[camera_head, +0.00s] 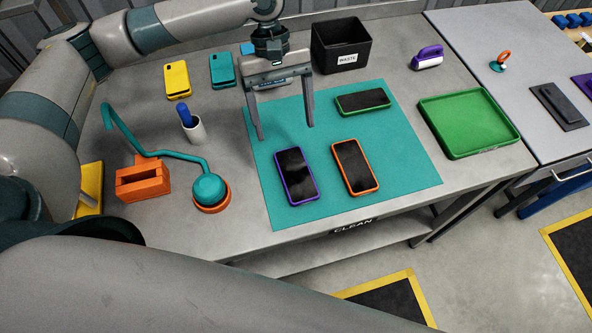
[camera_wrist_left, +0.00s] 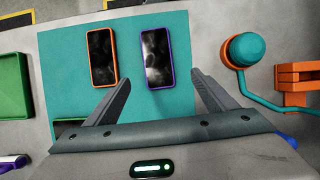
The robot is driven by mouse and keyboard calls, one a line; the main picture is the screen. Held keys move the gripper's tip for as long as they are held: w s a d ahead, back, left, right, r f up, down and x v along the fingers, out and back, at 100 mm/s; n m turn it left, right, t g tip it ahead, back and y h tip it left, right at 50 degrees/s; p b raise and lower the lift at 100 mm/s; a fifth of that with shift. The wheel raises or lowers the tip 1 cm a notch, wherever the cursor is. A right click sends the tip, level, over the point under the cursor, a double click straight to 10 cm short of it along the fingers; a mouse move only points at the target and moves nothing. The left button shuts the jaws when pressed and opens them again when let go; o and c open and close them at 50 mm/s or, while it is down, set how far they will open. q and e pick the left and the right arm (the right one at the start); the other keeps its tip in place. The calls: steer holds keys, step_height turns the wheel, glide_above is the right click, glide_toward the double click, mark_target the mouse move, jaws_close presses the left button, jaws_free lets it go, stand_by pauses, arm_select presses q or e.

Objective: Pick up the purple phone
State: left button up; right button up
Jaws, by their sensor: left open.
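The purple phone (camera_head: 296,176) has a dark screen and a purple edge. It lies face up on the teal mat (camera_head: 404,150), near the mat's front left. Nothing hides the phone. My right gripper is in neither view.
An orange phone (camera_head: 355,167) lies close to the right of the purple one. A green phone (camera_head: 362,102) lies behind. A waste bin (camera_head: 342,45), a green tray (camera_head: 468,122) and a teal-knobbed tool (camera_head: 209,188) surround the mat. The mat's front edge is clear.

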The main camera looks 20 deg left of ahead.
arm_select(q)
steer(key=p, duration=0.2)
glide_toward(296, 173)
steer(key=shift+s+a+f, duration=0.1)
steer(key=shift+f, duration=0.5)
steer(key=shift+s+f, duration=0.15)
steer(key=shift+f, duration=0.45)
steer(key=shift+s, duration=0.1)
steer(key=shift+s+d+f, duration=0.1)
steer(key=shift+d+f, duration=0.15)
steer(key=shift+f, duration=0.05)
steer(key=p+x, duration=0.2)
steer(key=x, duration=0.1)
steer(key=shift+s+d+f, duration=0.15)
steer(key=shift+d+f, duration=0.15)
steer(key=shift+f, duration=0.35)
steer(key=shift+c, duration=0.7)
steer(key=c, duration=0.9)
steer(key=shift+c, duration=0.6)
